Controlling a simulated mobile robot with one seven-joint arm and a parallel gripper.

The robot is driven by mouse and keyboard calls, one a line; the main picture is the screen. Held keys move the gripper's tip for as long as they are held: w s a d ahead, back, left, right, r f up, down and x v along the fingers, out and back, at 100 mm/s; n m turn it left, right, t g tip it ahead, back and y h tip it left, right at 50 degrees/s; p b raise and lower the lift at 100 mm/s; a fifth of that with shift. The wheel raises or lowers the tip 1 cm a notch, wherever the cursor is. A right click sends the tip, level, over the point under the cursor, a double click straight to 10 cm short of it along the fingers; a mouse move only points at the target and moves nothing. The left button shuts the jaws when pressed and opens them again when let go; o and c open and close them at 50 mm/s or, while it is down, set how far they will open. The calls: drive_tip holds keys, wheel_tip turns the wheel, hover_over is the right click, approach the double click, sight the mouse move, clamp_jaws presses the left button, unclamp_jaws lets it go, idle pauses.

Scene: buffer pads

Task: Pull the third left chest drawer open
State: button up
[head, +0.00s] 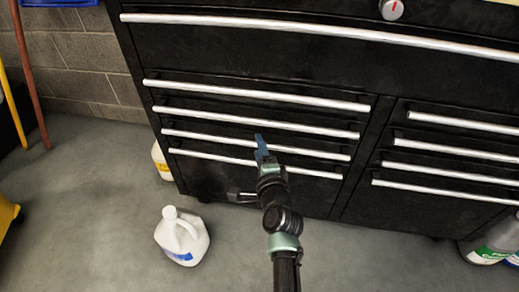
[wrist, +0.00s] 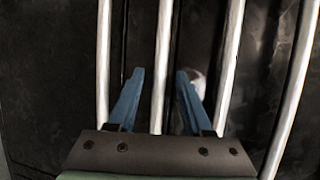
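The black chest has a left column of several drawers with long silver bar handles. The third left drawer's handle (head: 200,136) runs behind my gripper (head: 260,143) in the head view, and the drawer looks shut. In the wrist view my gripper (wrist: 158,74) has its two blue fingers apart, with a bar (wrist: 160,60) between them. That bar appears to be the third left handle. No finger visibly presses on it, and the exact depth between fingertips and bar is hard to tell.
The second left handle (head: 250,119) and fourth left handle (head: 210,156) lie close on either side. A white jug (head: 182,238) stands on the floor (head: 90,220) in front of the chest. Green-labelled bottles (head: 490,243) stand at right. Floor at left is mostly clear.

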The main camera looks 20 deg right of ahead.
clamp_jaws()
idle(1.2)
